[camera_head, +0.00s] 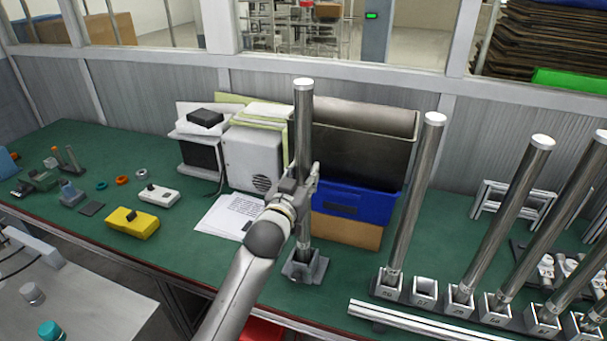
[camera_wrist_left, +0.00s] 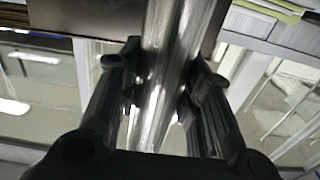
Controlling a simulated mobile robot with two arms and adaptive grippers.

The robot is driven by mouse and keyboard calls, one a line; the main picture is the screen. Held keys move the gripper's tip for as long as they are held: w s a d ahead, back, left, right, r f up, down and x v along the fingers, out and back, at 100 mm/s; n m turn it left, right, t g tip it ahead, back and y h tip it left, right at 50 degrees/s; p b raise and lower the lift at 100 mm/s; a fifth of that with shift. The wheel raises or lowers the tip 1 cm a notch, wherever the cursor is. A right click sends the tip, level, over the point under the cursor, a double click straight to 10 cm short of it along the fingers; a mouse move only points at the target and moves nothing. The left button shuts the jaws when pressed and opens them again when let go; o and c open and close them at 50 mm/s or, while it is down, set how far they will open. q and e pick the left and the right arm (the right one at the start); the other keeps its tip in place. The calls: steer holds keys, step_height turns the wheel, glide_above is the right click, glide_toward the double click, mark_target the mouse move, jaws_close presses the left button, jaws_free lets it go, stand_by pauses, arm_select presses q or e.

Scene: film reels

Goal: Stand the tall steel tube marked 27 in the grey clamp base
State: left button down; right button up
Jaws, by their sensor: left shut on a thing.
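A tall steel tube (camera_head: 304,130) with a pale top cap stands upright in the head view; no number can be read on it. My left gripper (camera_head: 301,187) is shut around its middle. The left wrist view shows the tube (camera_wrist_left: 165,70) between both fingers (camera_wrist_left: 162,90). The grey clamp base (camera_head: 306,267) is on the green bench, directly under the tube. The tube's lower end meets the base's top; I cannot tell how deep it sits. My right gripper is not in view.
At right, a row of numbered sockets holds several tall tubes (camera_head: 417,190); one socket (camera_head: 424,291) is empty. White rails (camera_head: 420,325) lie in front. A blue bin (camera_head: 350,202) is close behind the held tube. A yellow box (camera_head: 132,223) and small parts are at left.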

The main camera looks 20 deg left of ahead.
arm_select(q)
steer(key=shift+f, duration=0.3)
steer(key=c, duration=1.3)
jaws_free()
steer(key=shift+f, duration=0.25)
steer(key=shift+s+r+p, duration=0.2)
steer(key=shift+s+p, duration=0.4)
steer(key=shift+s, duration=1)
steer(key=p, duration=0.3)
glide_toward(301, 182)
steer(key=shift+w, duration=0.4)
